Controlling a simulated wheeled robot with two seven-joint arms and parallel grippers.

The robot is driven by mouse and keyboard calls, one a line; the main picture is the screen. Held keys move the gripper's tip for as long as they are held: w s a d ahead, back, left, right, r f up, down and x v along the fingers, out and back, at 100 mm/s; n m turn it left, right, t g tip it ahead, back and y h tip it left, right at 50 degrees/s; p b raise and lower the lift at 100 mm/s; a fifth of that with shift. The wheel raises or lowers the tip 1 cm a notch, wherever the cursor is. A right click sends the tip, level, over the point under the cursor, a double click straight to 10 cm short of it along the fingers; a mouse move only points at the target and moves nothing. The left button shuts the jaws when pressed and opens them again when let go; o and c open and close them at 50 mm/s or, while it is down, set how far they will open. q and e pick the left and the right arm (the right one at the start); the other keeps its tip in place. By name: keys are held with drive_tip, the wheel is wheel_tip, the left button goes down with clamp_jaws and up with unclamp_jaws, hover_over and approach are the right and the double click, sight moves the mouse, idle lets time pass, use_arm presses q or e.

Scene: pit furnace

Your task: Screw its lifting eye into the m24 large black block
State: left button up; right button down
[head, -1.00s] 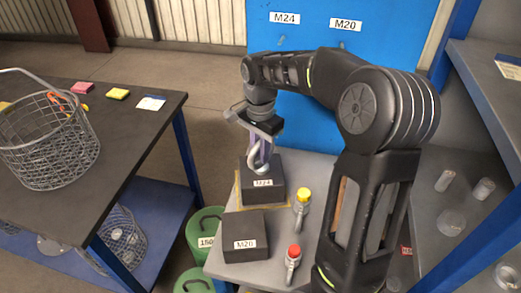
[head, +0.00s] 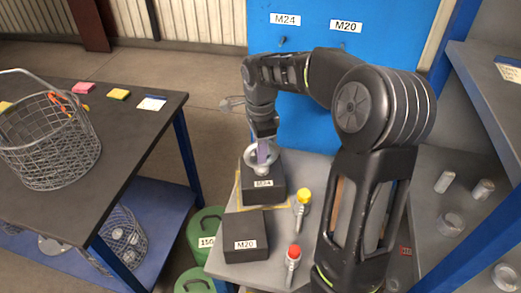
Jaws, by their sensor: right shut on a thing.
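The large black block labelled M24 (head: 264,196) stands on the grey bench top (head: 262,274), on a yellow-edged patch. A light grey lifting eye (head: 250,162) is upright at the middle of the block's top. My right gripper (head: 263,157) reaches down from above and is shut on the lifting eye's ring. The eye's lower end meets the block's top face; its thread is hidden, so how deep it sits cannot be told. The left gripper is not in view.
The black M20 block (head: 246,250) is in front. A yellow-topped tool (head: 302,200) and a red-topped tool (head: 292,262) lie to the right. A wire basket (head: 50,150) stands on the left table (head: 135,135). The blue board (head: 300,105) is behind my right arm.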

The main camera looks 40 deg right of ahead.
drive_tip(key=shift+w+m, duration=0.1)
drive_tip(key=shift+m, duration=0.2)
drive_tip(key=shift+r, duration=0.1)
drive_tip(key=c, duration=1.8)
unclamp_jaws()
drive_tip(key=shift+m, duration=0.7)
drive_tip(key=o, duration=0.5)
wheel_tip(320, 180, up, 8)
drive_tip(key=shift+f+b, duration=0.15)
drive_tip(key=shift+b, duration=0.25)
drive_tip(key=shift+f, duration=0.1)
